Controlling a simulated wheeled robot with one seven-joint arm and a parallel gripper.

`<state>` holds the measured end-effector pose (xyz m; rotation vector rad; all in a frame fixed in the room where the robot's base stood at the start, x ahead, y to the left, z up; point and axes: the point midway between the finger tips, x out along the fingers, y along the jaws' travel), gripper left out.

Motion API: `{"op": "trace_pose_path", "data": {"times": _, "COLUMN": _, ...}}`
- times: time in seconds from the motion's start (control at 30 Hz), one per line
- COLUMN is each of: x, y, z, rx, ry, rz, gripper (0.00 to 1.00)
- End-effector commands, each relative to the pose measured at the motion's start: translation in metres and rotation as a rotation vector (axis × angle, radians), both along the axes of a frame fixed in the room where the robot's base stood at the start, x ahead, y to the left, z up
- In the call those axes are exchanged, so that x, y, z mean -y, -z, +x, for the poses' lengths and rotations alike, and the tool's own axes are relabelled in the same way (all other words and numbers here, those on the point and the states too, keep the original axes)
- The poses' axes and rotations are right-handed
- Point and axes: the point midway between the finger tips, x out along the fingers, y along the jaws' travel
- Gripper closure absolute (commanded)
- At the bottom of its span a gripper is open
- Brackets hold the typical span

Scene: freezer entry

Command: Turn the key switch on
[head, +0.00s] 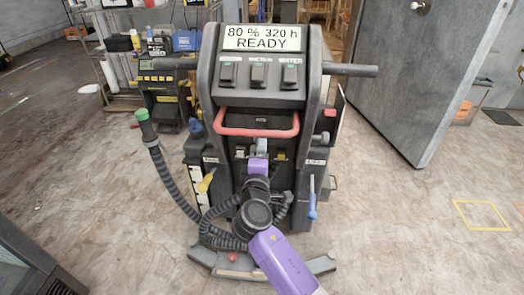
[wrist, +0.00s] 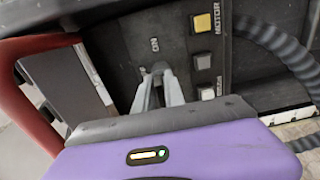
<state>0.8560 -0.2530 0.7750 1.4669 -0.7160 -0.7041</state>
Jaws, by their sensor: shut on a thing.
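The scrubber machine (head: 260,115) stands upright ahead of me, its display (head: 261,38) reading "80 % 320 h READY". The key switch (wrist: 160,67) is on the dark panel in the wrist view, beside an "ON" label (wrist: 155,45). A second small label sits lower left of it, too small to read. My gripper (wrist: 161,84) has its two pale fingers shut on the key switch at their tips. The fingers hide most of the key, so its exact angle is unclear. In the head view my gripper (head: 258,153) reaches the panel below the red handle.
The red handle (head: 258,132) arches close above my gripper. A yellow button (wrist: 203,22) marked "MOTOR" and grey buttons (wrist: 202,62) sit right of the switch. A ribbed hose (head: 175,185) hangs at left. A large grey door (head: 410,80) stands right; floor is open there.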

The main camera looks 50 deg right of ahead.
Motion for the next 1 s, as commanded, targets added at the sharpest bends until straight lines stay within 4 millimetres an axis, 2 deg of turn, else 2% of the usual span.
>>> {"op": "trace_pose_path", "data": {"times": 0.17, "x": 0.000, "y": 0.002, "z": -0.001, "rx": -0.003, "ry": 0.001, "rz": 0.001, "gripper": 1.00}}
{"op": "trace_pose_path", "data": {"times": 0.2, "x": 0.000, "y": 0.002, "z": -0.001, "rx": -0.003, "ry": 0.002, "rz": 0.001, "gripper": 0.84}}
{"op": "trace_pose_path", "data": {"times": 0.27, "x": 0.000, "y": 0.002, "z": -0.001, "rx": -0.003, "ry": 0.001, "rz": 0.001, "gripper": 0.72}}
{"op": "trace_pose_path", "data": {"times": 0.3, "x": 0.000, "y": 0.002, "z": -0.001, "rx": -0.003, "ry": 0.001, "rz": 0.001, "gripper": 0.69}}
{"op": "trace_pose_path", "data": {"times": 0.67, "x": -0.004, "y": 0.001, "z": -0.003, "rx": -0.003, "ry": -0.001, "rz": -0.001, "gripper": 0.69}}
{"op": "trace_pose_path", "data": {"times": 1.0, "x": -0.044, "y": 0.001, "z": -0.034, "rx": -0.004, "ry": -0.002, "rz": 0.000, "gripper": 0.69}}
